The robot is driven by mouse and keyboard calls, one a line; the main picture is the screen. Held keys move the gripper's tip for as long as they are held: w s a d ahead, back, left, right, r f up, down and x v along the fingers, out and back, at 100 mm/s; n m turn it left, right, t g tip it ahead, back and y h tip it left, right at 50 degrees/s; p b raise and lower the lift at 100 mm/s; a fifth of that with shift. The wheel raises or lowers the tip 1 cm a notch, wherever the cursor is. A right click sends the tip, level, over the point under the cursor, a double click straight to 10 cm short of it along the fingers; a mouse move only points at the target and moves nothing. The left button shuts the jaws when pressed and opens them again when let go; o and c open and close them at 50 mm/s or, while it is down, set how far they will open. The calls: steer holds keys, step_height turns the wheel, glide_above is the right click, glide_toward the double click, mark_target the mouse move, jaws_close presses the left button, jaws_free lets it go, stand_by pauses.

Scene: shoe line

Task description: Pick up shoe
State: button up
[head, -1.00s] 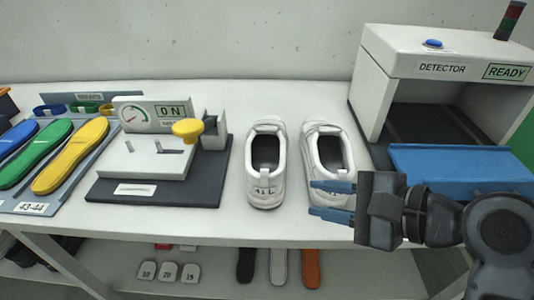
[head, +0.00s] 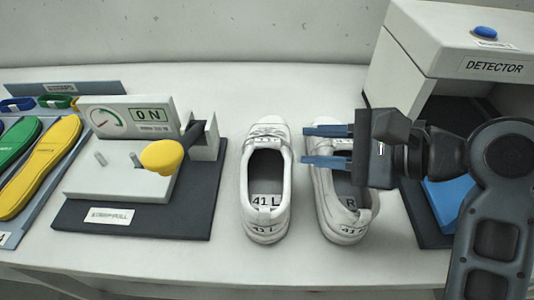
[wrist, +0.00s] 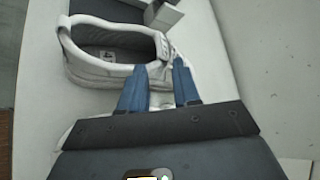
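Two white shoes stand side by side on the table in the head view, toes to the wall. The left shoe (head: 266,198) is marked "41 L". The right shoe (head: 343,228) bears an "R" and is partly hidden by my gripper (head: 304,145). My gripper is over the right shoe, its two blue fingers apart and pointing left towards the left shoe. In the wrist view, the left shoe (wrist: 95,73) lies ahead of the open fingers (wrist: 159,65). A bit of white shows between the fingers. I cannot tell whether they touch either shoe.
A press-like device (head: 120,180) with a yellow knob stands left of the shoes, with coloured insoles (head: 40,165) beyond. The detector (head: 430,45) and a blue panel (head: 448,200) are at the right. Bare table (head: 300,258) lies in front of the shoes.

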mark_target(278, 144)
steer(key=shift+x, duration=3.9)
steer(key=shift+c, duration=0.3)
jaws_close()
